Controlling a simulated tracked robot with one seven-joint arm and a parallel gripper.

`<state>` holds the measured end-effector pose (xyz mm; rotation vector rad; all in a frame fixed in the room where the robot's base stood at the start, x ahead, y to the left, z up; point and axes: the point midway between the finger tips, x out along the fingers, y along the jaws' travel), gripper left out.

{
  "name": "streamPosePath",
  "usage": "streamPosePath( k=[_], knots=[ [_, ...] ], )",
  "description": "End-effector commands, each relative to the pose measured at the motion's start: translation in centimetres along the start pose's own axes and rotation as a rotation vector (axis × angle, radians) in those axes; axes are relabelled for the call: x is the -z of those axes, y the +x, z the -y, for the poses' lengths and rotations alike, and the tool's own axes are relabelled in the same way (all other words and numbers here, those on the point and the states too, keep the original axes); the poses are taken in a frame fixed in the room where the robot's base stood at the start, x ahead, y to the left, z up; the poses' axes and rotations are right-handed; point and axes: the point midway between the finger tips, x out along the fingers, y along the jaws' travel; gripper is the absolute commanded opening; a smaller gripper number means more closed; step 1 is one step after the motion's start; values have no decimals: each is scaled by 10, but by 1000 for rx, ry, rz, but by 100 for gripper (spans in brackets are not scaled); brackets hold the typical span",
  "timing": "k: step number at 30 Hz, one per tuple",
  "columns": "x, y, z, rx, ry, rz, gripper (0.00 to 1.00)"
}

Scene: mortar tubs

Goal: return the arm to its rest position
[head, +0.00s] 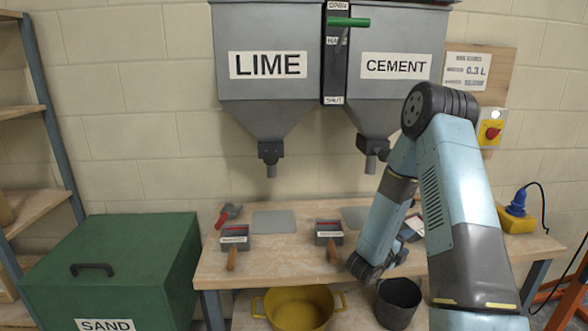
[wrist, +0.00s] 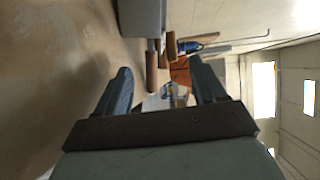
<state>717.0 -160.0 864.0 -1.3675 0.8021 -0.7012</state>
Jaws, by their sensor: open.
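My arm reaches up and folds at a dark elbow in the head view, with its forearm hanging down over the right part of the bench. My gripper (head: 366,268) is low over the front of the bench, above and left of a dark bucket. In the wrist view its two fingers (wrist: 163,88) stand apart with nothing held between them. A wooden handle (wrist: 151,72) shows beyond the fingers, apart from them as far as I can tell.
LIME and CEMENT hoppers (head: 268,95) hang above. A yellow tub (head: 300,308) and dark bucket (head: 398,302) sit below. A green SAND bin (head: 120,250) stands left.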

Motion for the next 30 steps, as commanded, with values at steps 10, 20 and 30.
streamPosePath(
  k=[10, 20, 30],
  knots=[
    [-50, -11, 67, -142, -132, 240, 70],
    [-82, -52, 131, -221, -344, 511, 70],
    [-86, -115, 191, -234, -628, 787, 70]
  ],
)
